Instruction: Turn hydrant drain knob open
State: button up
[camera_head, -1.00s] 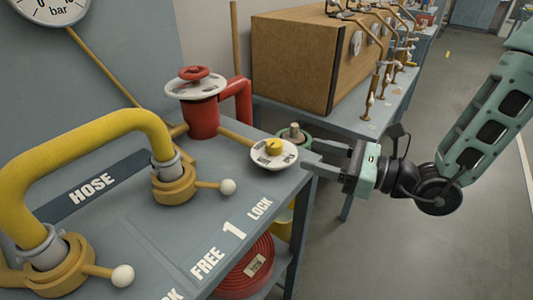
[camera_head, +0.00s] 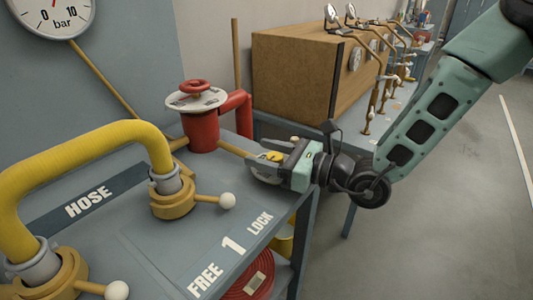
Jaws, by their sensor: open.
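The hydrant is a red post (camera_head: 203,130) with a red handwheel (camera_head: 195,86) over a white dial plate, at the back of the grey bench. A yellow pipe runs from its base toward a small yellow knob (camera_head: 274,156) on a white disc (camera_head: 262,178), which looks like the drain knob. My gripper (camera_head: 264,163) comes in from the right and is open, with its fingers at the knob, over the disc. The fingers cover much of the disc, and I cannot tell whether they touch the knob. The disc's markings are hidden.
A yellow hose (camera_head: 90,150) arches over the bench's left side between two couplings with white-balled levers (camera_head: 227,200). A pressure gauge (camera_head: 52,12) hangs on the wall. A wooden cabinet (camera_head: 295,75) stands on another table behind my gripper. Open floor lies to the right.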

aim_at(275, 160)
jog(key=c, duration=1)
